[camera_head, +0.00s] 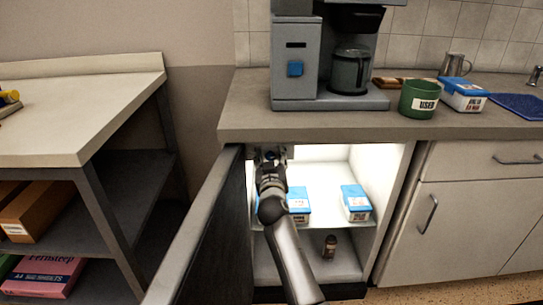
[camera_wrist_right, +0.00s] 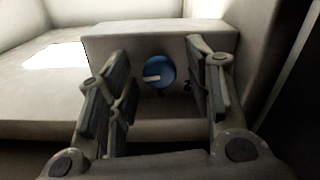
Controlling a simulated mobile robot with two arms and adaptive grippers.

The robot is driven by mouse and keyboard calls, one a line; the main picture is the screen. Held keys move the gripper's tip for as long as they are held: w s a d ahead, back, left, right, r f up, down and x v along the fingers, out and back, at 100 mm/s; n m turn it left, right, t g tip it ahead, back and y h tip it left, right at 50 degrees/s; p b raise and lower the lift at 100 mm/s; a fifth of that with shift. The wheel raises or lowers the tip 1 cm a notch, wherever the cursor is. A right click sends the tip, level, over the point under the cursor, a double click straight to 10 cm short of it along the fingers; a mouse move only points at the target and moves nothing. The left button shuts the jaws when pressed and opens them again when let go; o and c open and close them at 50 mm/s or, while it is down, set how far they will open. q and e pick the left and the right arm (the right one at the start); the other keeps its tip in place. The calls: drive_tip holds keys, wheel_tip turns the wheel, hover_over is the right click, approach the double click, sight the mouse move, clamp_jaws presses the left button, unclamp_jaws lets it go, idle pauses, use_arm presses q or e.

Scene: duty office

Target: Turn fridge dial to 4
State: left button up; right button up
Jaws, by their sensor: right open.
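The fridge (camera_head: 380,208) stands open under the counter, its dark door (camera_head: 215,240) swung out to the left. My right gripper (camera_head: 270,155) reaches into its upper left corner. In the right wrist view the dial (camera_wrist_right: 159,72) is a round blue knob with a pale pointer bar, set on a light housing (camera_wrist_right: 120,50). The pointer lies nearly level, toward the left. The open fingers of my right gripper (camera_wrist_right: 160,95) stand on either side of the dial, apart from it. No numbers on the dial are readable. My left gripper is not in view.
Blue-lidded boxes (camera_head: 355,202) stand on the fridge shelf, with a small brown jar (camera_head: 330,246) below. The counter edge (camera_head: 330,130) is close above my right arm. A coffee machine (camera_head: 300,60) and a green cup (camera_head: 419,98) stand on the counter.

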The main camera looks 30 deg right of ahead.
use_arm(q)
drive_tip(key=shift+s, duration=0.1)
use_arm(e)
drive_tip(key=shift+c, duration=0.6)
drive_tip(key=c, duration=0.9)
drive_tip(key=shift+n, duration=0.4)
drive_tip(key=shift+n+p, duration=0.35)
drive_tip(key=shift+n, duration=0.25)
drive_tip(key=shift+a+n, duration=0.1)
drive_tip(key=shift+n, duration=0.7)
use_arm(q)
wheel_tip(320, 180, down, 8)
drive_tip(key=p, duration=0.1)
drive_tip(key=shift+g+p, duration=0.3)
use_arm(e)
drive_tip(key=shift+n, duration=2.2)
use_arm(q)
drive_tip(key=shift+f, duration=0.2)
